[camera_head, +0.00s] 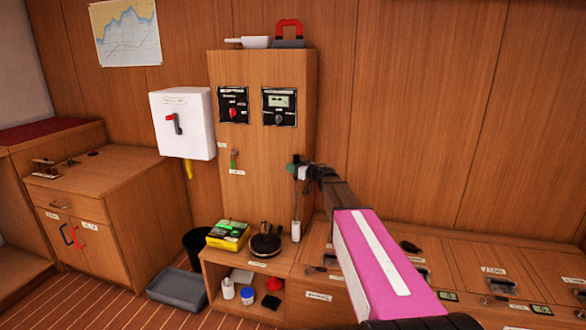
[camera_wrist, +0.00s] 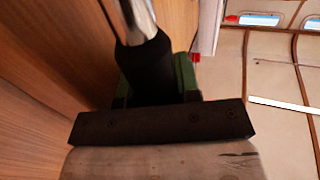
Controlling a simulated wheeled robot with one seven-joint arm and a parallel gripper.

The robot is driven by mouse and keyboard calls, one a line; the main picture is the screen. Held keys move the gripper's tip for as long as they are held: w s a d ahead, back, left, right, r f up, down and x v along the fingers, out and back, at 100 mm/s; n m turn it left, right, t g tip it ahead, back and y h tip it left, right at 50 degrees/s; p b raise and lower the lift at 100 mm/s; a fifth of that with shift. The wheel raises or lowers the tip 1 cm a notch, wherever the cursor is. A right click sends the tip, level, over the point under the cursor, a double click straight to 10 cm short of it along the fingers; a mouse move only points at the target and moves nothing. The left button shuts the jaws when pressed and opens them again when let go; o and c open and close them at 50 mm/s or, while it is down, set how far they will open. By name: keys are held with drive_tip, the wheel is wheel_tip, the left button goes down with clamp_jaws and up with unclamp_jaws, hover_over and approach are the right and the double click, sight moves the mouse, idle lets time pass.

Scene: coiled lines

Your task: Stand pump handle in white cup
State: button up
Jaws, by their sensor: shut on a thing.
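My gripper (camera_head: 297,168) is in front of the right edge of the tall wooden cabinet, above the low bench. In the wrist view its green fingers (camera_wrist: 152,82) are shut on the black grip of the pump handle (camera_wrist: 143,62), whose chrome rod runs out of the top of the picture.
A round dark coil (camera_head: 265,246) and a yellow-green box (camera_head: 228,235) sit left of the cup on the shelf unit (camera_head: 250,265). A white switch box (camera_head: 182,124) hangs on the left. Bench lids with black latches (camera_head: 411,246) lie to the right.

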drive_tip(key=shift+f, duration=2.9)
idle(5.1)
